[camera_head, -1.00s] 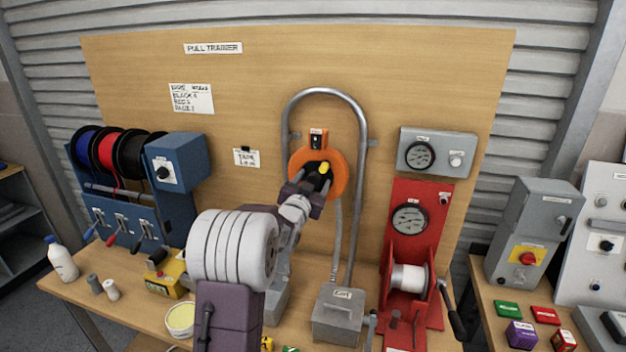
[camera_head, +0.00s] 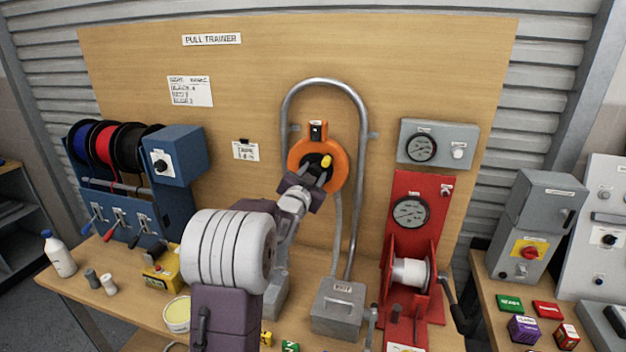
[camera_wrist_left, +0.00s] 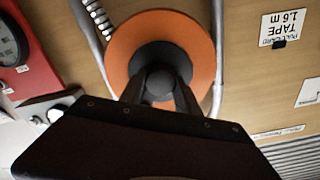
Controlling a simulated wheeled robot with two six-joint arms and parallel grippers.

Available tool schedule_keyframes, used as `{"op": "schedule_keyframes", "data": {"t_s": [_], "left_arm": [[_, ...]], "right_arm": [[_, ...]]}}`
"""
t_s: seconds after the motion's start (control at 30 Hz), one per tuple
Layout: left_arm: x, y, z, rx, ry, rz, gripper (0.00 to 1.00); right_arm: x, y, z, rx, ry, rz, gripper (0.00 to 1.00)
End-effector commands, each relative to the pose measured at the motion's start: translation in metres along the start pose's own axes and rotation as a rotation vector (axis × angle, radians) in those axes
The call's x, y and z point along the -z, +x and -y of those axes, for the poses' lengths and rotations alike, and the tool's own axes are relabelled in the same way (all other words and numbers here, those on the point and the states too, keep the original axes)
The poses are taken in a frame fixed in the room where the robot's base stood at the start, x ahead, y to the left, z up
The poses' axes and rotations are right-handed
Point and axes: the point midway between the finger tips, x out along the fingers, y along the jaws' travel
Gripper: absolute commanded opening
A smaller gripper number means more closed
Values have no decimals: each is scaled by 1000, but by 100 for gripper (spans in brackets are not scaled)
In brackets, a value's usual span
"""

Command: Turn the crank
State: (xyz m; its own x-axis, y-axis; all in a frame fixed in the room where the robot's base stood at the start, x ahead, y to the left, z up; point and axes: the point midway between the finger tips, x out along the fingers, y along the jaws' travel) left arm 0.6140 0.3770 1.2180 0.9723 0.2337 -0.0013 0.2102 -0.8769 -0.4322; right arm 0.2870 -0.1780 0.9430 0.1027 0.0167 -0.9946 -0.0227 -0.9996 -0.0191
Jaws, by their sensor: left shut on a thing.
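An orange reel (camera_head: 334,168) with a black hub stands upright on the wooden board, inside a bent grey conduit. My left gripper (camera_head: 316,178) reaches up to the front of this reel. In the left wrist view its two dark fingers (camera_wrist_left: 160,85) are shut on a dark round knob (camera_wrist_left: 159,82) at the hub, with the orange rim (camera_wrist_left: 122,45) around it. A small yellow part (camera_head: 326,160) shows at the hub in the head view. A red winch (camera_head: 412,240) with a black crank handle (camera_head: 455,312) stands at the right, apart from my gripper. My right gripper is not visible.
A grey box (camera_head: 338,308) stands below the conduit (camera_head: 357,200). Wire spools (camera_head: 105,145) and a blue box (camera_head: 178,155) are at the left. A white bottle (camera_head: 60,256) stands near the bench's left edge. Gauges are at the right.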

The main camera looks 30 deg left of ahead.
Motion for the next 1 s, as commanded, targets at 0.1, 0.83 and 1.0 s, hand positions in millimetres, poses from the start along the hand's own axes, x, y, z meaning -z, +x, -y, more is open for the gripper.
{"op": "schedule_keyframes", "data": {"t_s": [0.1,0.83,1.0], "left_arm": [[-5,0,-3,2,97,-4,0],[-7,0,-4,1,779,-1,0],[-6,0,-3,0,906,0,0]], "right_arm": [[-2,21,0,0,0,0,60],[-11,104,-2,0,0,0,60],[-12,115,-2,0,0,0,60]]}}
